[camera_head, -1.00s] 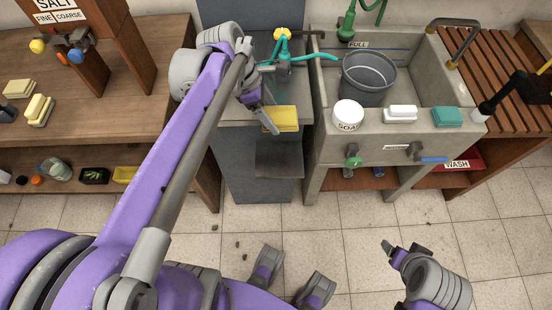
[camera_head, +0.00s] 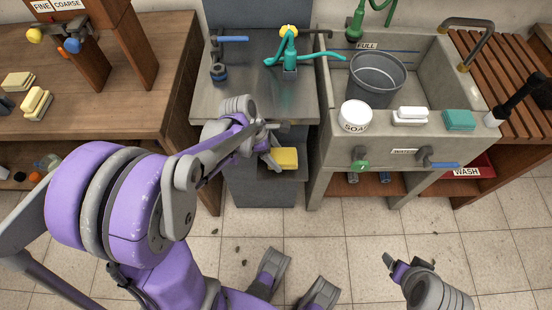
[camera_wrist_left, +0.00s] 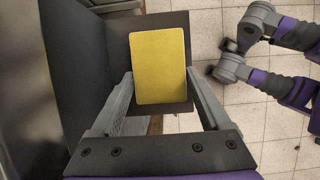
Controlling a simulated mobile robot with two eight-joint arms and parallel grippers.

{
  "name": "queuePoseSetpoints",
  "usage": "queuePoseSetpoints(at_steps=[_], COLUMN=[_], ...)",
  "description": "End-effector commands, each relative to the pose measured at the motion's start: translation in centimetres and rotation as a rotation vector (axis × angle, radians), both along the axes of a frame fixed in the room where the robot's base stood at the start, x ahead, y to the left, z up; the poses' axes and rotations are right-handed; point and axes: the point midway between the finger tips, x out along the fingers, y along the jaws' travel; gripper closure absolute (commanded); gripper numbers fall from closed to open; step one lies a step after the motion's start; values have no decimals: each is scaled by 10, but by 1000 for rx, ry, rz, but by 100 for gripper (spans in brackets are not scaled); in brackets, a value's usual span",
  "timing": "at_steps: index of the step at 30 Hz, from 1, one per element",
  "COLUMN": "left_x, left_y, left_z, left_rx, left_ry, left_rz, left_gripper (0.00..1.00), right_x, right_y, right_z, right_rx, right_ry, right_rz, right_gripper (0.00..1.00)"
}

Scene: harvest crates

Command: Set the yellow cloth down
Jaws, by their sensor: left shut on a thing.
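The yellow cloth (camera_head: 287,158) is a flat, folded pad in front of the grey metal counter. My left gripper (camera_head: 274,159) is shut on the yellow cloth. In the left wrist view, the cloth (camera_wrist_left: 160,66) lies between the fingers and is over a dark ledge (camera_wrist_left: 121,47). In the head view, the ledge (camera_head: 281,174) juts from the counter front, just below the cloth. I cannot tell whether the cloth touches it. My right gripper (camera_head: 404,262) is low over the tiled floor, apart from the cloth, and its opening is unclear.
The metal counter (camera_head: 248,98) holds a teal tap (camera_head: 289,62) and a blue-handled valve (camera_head: 219,65). To its right, a stone sink (camera_head: 333,130) carries a grey bucket (camera_head: 376,78), a soap tub (camera_head: 355,116) and brushes or sponges. A wooden bench (camera_head: 120,85) stands to the left.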

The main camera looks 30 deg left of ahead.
Motion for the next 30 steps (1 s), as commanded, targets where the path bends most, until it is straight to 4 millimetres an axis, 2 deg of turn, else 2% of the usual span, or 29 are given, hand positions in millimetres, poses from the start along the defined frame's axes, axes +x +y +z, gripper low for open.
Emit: queuePoseSetpoints(at_steps=[1, 4, 16, 17, 18, 20, 26, 30], left_x=[0, 0, 0, 0, 0, 0, 0, -1], left_y=[0, 0, 0, 0, 0, 0, 0, 1], left_z=[-10, -24, -29, -28, -28, -28, -27, -20], left_rx=[0, 0, 0, 0, 0, 0, 0, 0], left_ry=[1, 0, 0, 0, 0, 0, 0, 0], left_rz=[0, 0, 0, 0, 0, 0, 0, 1], left_gripper=[80, 80, 80, 15, 7, 0, 0, 0], right_x=[0, 0, 0, 0, 0, 0, 0, 0], right_y=[0, 0, 0, 0, 0, 0, 0, 0], right_z=[-4, -8, -12, -11, -11, -10, -10, -5], right_rx=[0, 0, 0, 0, 0, 0, 0, 0], right_ry=[1, 3, 4, 4, 4, 3, 3, 2], right_rz=[0, 0, 0, 0, 0, 0, 0, 0], right_gripper=[24, 24, 24, 24, 24, 24, 24, 24])
